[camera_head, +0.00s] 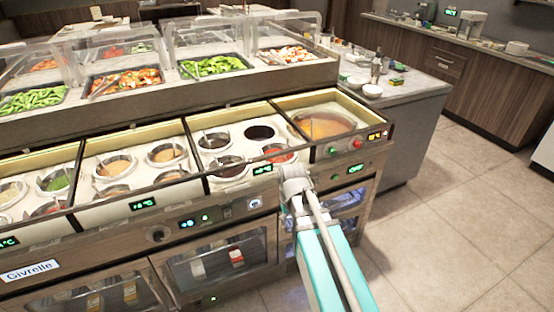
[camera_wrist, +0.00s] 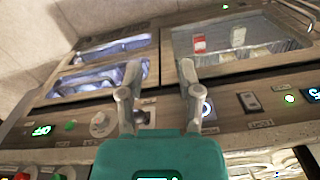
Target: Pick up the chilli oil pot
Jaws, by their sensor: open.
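Several round sauce pots sit in wells along the counter in the head view. A pot with red contents (camera_head: 277,156) is in the front right well of the section left of the orange well; it may be the chilli oil pot, but I read no label. My gripper (camera_head: 296,186) is in front of the counter's front edge, near and below that red pot. In the wrist view, my gripper (camera_wrist: 157,80) has its two fingers apart with nothing between them. The wrist view faces the counter's front panel and shows no pot clearly.
A dark round well (camera_head: 259,132) is behind the red pot. A large orange well (camera_head: 324,124) is to the right. A raised shelf with clear guards and food trays (camera_head: 213,66) stands behind. Glass-fronted doors (camera_wrist: 240,40) lie below. Open tiled floor (camera_head: 450,220) is at right.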

